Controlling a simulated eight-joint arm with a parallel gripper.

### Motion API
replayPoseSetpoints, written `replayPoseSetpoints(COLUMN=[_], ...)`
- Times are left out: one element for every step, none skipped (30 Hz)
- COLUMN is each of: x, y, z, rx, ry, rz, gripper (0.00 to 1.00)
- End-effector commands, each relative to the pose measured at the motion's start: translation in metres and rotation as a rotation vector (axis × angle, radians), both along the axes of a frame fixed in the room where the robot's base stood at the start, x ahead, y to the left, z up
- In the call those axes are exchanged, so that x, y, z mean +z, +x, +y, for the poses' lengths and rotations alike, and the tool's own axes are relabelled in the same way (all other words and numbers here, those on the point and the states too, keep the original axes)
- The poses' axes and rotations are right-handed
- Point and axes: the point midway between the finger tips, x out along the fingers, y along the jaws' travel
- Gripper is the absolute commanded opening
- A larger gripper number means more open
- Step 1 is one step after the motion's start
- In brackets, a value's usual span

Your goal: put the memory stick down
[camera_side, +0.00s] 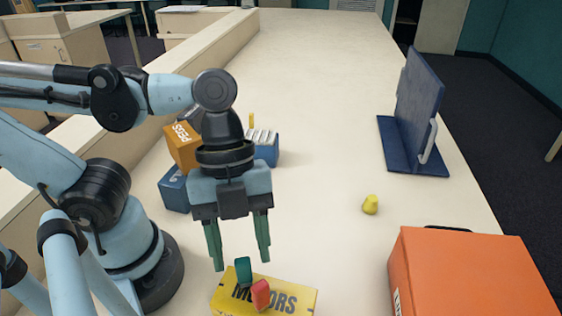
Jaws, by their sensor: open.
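My gripper (241,264) points down with its two green fingers apart, above the front of the table. A small dark green block (243,271) stands upright on a yellow box (226,303) lettered like "MOTORS". The block's top is between and just below my fingertips in the picture; I cannot tell if they touch. A small red block (261,294) is beside it on the same box, slightly tilted. Either small block could be the memory stick; I cannot tell which.
An orange case (465,275) stands at the front right. A small yellow object (370,204) lies mid-table. A dark blue upright panel on a base (415,110) is at the right edge. Orange (182,150) and blue (174,190) boxes are behind my gripper. The far table is clear.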

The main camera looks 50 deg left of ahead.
Motion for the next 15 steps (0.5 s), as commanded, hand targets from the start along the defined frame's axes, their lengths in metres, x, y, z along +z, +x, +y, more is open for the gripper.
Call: replayPoseSetpoints(x=[0.007,0.011,0.017,0.021,0.026,0.032,0.037,0.041,0.047,0.052,0.055,0.06,0.064,0.067,0.071], y=[0.001,0.002,0.002,0.003,0.004,0.005,0.006,0.006,0.008,0.008,0.009,0.009,0.01,0.01,0.011], z=[0.003,0.005,0.007,0.008,0.01,0.013,0.014,0.016,0.018,0.02,0.022,0.023,0.025,0.026,0.028], rx=[0.004,0.004,0.004,0.004,0.005,0.004,0.004,0.005,0.004,0.004,0.005,0.003,0.003,0.003,0.003], ry=[0.0,0.0,0.0,0.001,0.001,0.0,0.0,0.0,0.0,0.0,0.0,0.0,0.0,0.0,0.0], rz=[0.001,0.001,0.001,0.001,0.002,0.001,0.001,0.001,0.001,0.001,0.001,0.001,0.001,0.001,0.0], gripper=[0.52,0.52,0.52,0.52,0.52,0.52,0.52,0.52,0.52,0.52,0.52,0.52,0.52,0.52,0.52])
